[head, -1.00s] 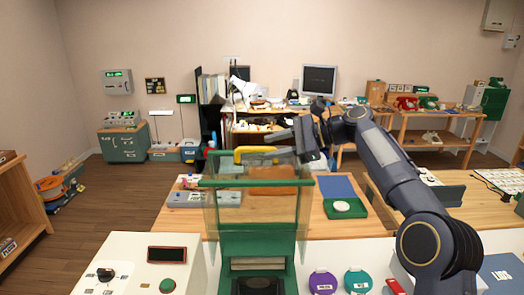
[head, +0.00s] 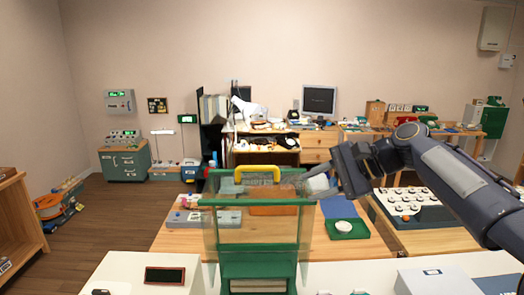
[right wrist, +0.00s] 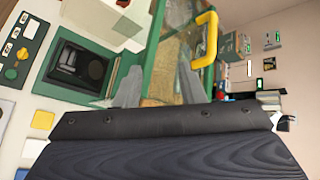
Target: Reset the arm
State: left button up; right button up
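My right gripper (head: 303,184) is in the middle of the head view, just right of the yellow handle (head: 257,173) on the green-framed clear panel (head: 255,201). In the right wrist view its two fingers (right wrist: 160,84) stand apart with nothing gripped between them. The yellow handle (right wrist: 208,40) is beyond the fingers to the upper right in that view, apart from them. My right arm reaches in from the right in the head view. My left gripper is not in view.
A wooden table (head: 330,249) stands behind the panel, with a green tray (head: 346,228) and a grey device (head: 203,218). A white counter (head: 130,268) is in front. A board with round pieces (head: 412,204) lies under my right arm. Open floor (head: 105,215) is at left.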

jog(key=s+d+f+n+h, duration=0.2)
jog(key=s+f+n, duration=0.1)
jog(key=s+f, duration=0.5)
jog(key=s+d+f+n+t+h+b, duration=0.1)
jog(key=s+d+f+n+h, duration=0.1)
jog(key=s+f, duration=0.7)
jog(key=s+d+f+n+h+b, duration=0.1)
jog(key=s+d+f+n+h, duration=0.1)
jog(key=s+f, duration=0.6)
jog(key=s+d+n, duration=0.1)
jog(key=s+n, duration=0.1)
jog(key=s, duration=0.5)
jog(key=shift+d+f+t+h, duration=0.2)
jog(key=shift+d+t+h, duration=0.1)
jog(key=shift+d+h, duration=0.1)
